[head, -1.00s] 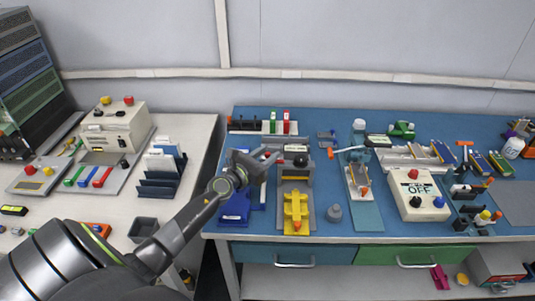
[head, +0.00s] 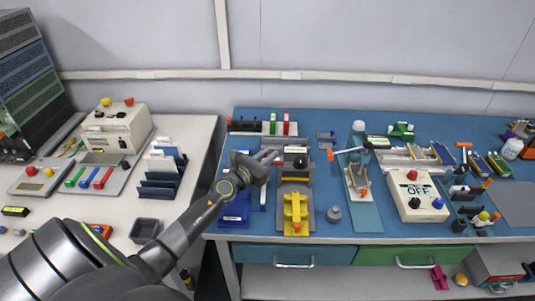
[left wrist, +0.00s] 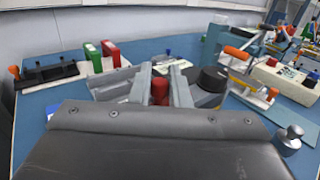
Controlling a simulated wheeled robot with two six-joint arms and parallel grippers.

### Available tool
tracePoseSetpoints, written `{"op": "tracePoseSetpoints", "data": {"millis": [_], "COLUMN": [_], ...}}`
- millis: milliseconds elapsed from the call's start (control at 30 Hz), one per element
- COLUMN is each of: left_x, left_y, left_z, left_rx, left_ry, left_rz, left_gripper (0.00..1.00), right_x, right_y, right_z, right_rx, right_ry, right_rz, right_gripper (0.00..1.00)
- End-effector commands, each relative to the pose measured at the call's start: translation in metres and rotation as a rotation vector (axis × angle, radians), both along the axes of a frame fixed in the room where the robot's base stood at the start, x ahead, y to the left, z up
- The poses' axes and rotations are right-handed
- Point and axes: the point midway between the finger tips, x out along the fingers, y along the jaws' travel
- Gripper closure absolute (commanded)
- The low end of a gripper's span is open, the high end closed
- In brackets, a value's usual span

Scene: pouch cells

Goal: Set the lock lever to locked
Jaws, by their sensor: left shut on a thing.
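My left gripper (head: 274,158) is at the left side of a grey fixture with a black round knob (head: 300,162) on the blue bench. In the left wrist view its two grey fingers are shut on a red knob (left wrist: 160,90), which looks like the handle of the lock lever. The fingers hide the lever's lower part, so its exact angle cannot be told. The black knob (left wrist: 212,79) also shows just right of the fingers in that view. My right gripper is in neither view.
A yellow piece (head: 295,222) lies in front of the fixture, with a grey weight (head: 334,214) beside it. Green and red upright blocks (head: 286,124) stand behind. An orange-handled clamp (head: 330,155) is to the right. A blue tray (head: 235,212) lies below my gripper.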

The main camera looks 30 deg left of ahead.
Motion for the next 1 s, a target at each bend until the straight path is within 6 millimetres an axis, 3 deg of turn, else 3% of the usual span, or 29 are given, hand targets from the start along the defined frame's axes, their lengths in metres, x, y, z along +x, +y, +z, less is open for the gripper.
{"op": "tracePoseSetpoints", "data": {"millis": [300,533,733,1000], "left_x": [-0.006,-0.011,-0.015,-0.017], "left_y": [-0.006,-0.014,-0.021,-0.032], "left_z": [0.007,0.005,0.001,-0.002], "left_rx": [-0.007,-0.007,-0.005,-0.005], "left_ry": [0.003,0.002,0.001,0.0], "left_rz": [0.166,0.359,0.548,0.8], "left_gripper": [1.0,1.0,1.0,1.0], "right_x": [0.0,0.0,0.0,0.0], "right_y": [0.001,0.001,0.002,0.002], "right_z": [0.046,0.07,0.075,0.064], "right_rx": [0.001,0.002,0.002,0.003], "right_ry": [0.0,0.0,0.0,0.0], "right_rz": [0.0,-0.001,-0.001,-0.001], "right_gripper": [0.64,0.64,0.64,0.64]}}
